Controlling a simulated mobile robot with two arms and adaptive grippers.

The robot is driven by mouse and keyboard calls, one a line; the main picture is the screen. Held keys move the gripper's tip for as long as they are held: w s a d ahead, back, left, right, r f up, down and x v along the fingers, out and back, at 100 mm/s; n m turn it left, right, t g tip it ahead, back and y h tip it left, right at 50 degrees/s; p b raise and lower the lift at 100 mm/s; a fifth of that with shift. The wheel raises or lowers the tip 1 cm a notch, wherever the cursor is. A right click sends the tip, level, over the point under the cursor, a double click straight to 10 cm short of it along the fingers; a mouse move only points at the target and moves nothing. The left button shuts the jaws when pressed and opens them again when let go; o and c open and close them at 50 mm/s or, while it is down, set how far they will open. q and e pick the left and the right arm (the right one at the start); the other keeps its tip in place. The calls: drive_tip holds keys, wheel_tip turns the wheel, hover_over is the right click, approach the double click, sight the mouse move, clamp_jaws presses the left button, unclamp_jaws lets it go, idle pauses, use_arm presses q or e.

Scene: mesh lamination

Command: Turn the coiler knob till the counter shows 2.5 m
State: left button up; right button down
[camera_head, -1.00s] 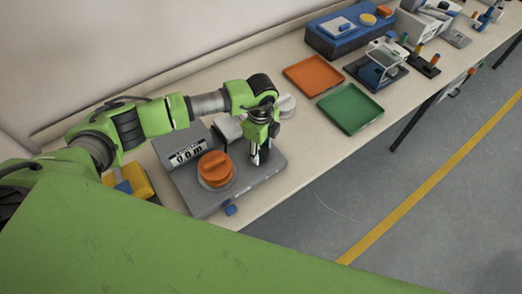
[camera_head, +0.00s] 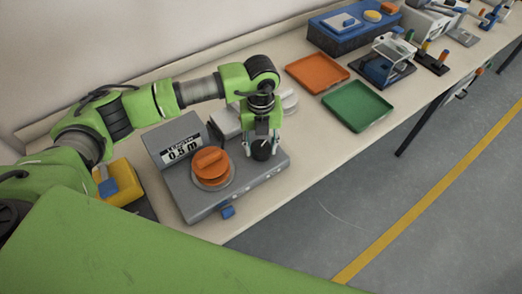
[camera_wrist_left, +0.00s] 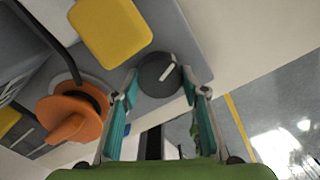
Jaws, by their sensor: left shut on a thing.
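The grey coiler (camera_head: 238,190) stands near the table's front edge in the head view. Its tilted counter (camera_head: 181,149) is headed LENGTH and reads 0.5 m. The dark round knob (camera_head: 263,153) is at the coiler's right end. In the left wrist view the knob (camera_wrist_left: 152,70) shows a white pointer mark. My left gripper (camera_head: 261,149) points down over the knob with a finger on each side, shut on it. The left wrist view shows its teal fingers (camera_wrist_left: 160,88) flanking the knob. My right gripper is not in view.
An orange spool (camera_head: 210,166) sits on the coiler, left of the knob. A yellow and blue block (camera_head: 118,193) is at the left. An orange tray (camera_head: 316,72) and a green tray (camera_head: 357,106) lie to the right. Bare tabletop (camera_head: 310,150) lies between coiler and green tray.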

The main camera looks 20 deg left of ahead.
use_arm(q)
drive_tip(key=m+b, duration=0.5)
drive_tip(key=shift+f, duration=0.15)
drive_tip(key=shift+m+b, duration=1.2)
drive_tip(key=shift+m, duration=0.3)
drive_tip(key=shift+r, duration=0.2)
drive_tip(key=shift+a, duration=0.1)
drive_tip(key=o, duration=1.1)
